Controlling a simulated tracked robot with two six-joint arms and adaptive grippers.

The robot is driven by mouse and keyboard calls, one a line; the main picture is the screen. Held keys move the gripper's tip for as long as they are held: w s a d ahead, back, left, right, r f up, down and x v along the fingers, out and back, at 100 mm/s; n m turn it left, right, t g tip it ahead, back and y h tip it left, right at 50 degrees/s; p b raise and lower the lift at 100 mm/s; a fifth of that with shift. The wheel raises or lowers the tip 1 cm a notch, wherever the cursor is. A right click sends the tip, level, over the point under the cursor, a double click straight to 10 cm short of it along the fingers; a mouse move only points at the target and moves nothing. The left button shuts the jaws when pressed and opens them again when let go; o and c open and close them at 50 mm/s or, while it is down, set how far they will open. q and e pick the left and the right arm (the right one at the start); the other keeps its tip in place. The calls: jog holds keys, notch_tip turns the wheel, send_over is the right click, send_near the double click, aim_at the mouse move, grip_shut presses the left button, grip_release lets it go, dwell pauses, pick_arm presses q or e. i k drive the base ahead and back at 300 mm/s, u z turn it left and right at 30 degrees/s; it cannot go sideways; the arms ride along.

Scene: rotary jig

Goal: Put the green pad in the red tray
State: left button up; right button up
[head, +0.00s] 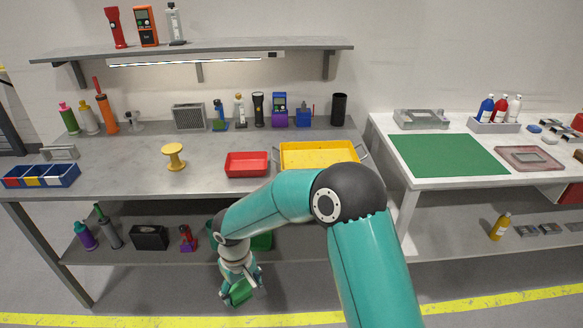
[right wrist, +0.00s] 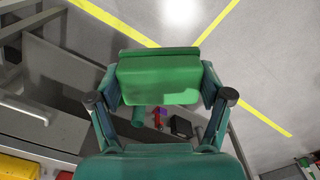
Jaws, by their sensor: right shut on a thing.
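The green pad (head: 239,291) is held low in front of the bench's lower shelf in the head view. My right gripper (head: 240,285) is shut on it. In the right wrist view the green pad (right wrist: 160,78) sits between both fingers of the right gripper (right wrist: 160,90), with its broad face toward the camera. The red tray (head: 247,164) stands empty on the grey bench top, above and beyond the gripper, left of a yellow tray. My left gripper is not in view.
The yellow tray (head: 318,155) stands right of the red tray. A yellow spool (head: 174,157) stands to its left. The grey bench (head: 120,175) has its front edge above my right gripper. Several tools stand along the back. A green mat (head: 448,154) lies on the right table.

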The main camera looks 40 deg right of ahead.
aim_at(247, 168)
jog(key=z, duration=0.65)
jog(key=i, duration=1)
jog(key=z, duration=0.1)
